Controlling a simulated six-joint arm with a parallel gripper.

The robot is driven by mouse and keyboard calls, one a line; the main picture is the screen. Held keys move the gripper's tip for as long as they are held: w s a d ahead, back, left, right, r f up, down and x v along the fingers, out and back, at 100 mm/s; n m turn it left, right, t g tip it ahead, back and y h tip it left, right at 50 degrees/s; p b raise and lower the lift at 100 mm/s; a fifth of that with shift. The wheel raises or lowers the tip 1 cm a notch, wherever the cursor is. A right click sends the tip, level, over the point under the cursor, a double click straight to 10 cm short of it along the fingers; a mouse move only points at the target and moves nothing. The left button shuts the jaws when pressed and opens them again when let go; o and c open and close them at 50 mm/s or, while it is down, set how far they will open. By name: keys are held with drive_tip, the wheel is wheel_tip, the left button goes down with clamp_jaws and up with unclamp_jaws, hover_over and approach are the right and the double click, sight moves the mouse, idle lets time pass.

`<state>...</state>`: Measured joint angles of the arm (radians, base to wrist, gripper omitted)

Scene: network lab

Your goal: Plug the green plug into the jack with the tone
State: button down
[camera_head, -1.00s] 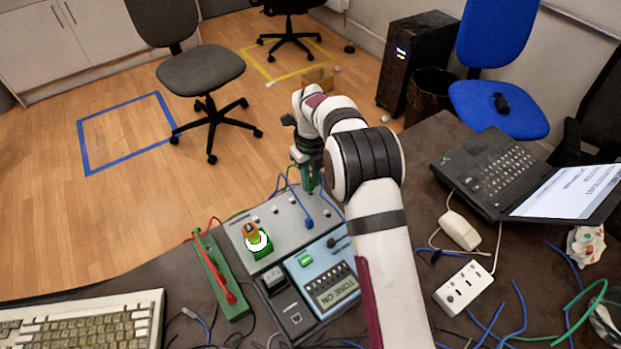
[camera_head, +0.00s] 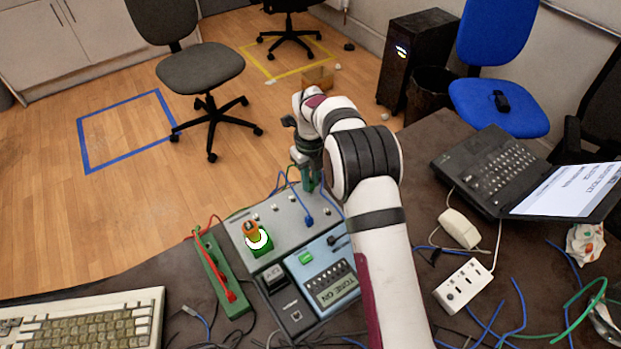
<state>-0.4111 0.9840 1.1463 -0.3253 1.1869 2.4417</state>
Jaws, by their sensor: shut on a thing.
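My gripper (camera_head: 308,172) is over the far right end of the grey jack panel (camera_head: 262,213), partly hidden by my arm. It is shut on the green plug (camera_head: 311,185), of which only a small part shows between and below the fingers. I cannot tell whether the plug touches the panel or a jack. The panel has several small jacks along it and a blue plug (camera_head: 308,222) with a blue cord. Which jack has the tone cannot be told.
An orange-topped green piece (camera_head: 251,230) with a bright white ring stands on the panel's left end. A green bar with a red lead (camera_head: 222,278) lies left of it. A keyboard (camera_head: 85,322), laptop (camera_head: 490,170), power strip (camera_head: 463,286) and loose cables crowd the table.

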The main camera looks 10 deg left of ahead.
drive_tip(key=shift+f, duration=0.3)
idle(0.4)
drive_tip(key=c, duration=0.8)
unclamp_jaws()
drive_tip(key=shift+o, duration=0.2)
wheel_tip(320, 180, up, 16)
drive_tip(key=shift+f, duration=0.1)
